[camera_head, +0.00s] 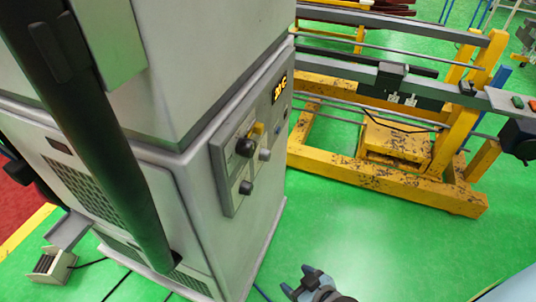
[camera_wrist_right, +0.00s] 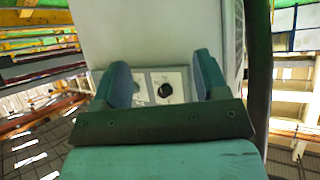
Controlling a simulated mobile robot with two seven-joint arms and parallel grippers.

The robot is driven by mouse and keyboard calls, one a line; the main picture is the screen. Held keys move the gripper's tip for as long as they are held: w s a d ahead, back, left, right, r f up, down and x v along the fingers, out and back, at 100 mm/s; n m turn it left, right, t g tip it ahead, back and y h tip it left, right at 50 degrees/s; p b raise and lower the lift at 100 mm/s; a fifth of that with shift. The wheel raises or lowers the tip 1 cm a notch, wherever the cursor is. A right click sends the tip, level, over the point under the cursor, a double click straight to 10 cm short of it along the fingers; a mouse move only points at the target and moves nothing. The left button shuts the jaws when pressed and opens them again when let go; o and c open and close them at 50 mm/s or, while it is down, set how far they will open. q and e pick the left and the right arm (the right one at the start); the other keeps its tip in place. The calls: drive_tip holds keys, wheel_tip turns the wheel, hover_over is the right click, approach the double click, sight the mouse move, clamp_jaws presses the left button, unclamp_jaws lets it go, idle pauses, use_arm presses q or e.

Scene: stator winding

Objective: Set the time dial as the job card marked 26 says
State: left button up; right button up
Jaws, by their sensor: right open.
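A grey panel (camera_head: 232,160) with several knobs is on the side of the tall grey machine. It carries an upper black knob (camera_head: 245,147), a lower black knob (camera_head: 246,187) and a grey knob (camera_head: 264,154). I cannot tell which is the time dial. My right gripper (camera_head: 304,281) is low at the bottom of the head view, apart from the panel. In the right wrist view the right gripper (camera_wrist_right: 161,70) is open and empty, with a dark round knob (camera_wrist_right: 164,90) on a pale plate showing between its fingers. No job card marked 26 is readable. My left gripper is out of view.
The grey machine (camera_head: 165,200) fills the left side. A yellow frame (camera_head: 380,185) with rails stands at the back right. A small pedal-like box (camera_head: 50,264) lies at the lower left. Green floor (camera_head: 390,245) is clear at the lower right.

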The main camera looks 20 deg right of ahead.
idle(0.4)
drive_tip(key=m+t+y+b, duration=0.2)
drive_tip(key=m+y+b, duration=0.8)
drive_tip(key=m+b, duration=1.5)
approach(269, 156)
drive_tip(key=w+a+m+p, duration=0.3)
drive_tip(key=p, duration=0.1)
drive_tip(key=w+a+m+p, duration=0.2)
drive_tip(key=w+m+p, duration=0.1)
drive_tip(key=p, duration=0.1)
drive_tip(key=shift+w+a, duration=0.2)
drive_tip(key=shift+a, duration=0.15)
drive_tip(key=shift+w+a, duration=0.35)
drive_tip(key=shift+a, duration=0.1)
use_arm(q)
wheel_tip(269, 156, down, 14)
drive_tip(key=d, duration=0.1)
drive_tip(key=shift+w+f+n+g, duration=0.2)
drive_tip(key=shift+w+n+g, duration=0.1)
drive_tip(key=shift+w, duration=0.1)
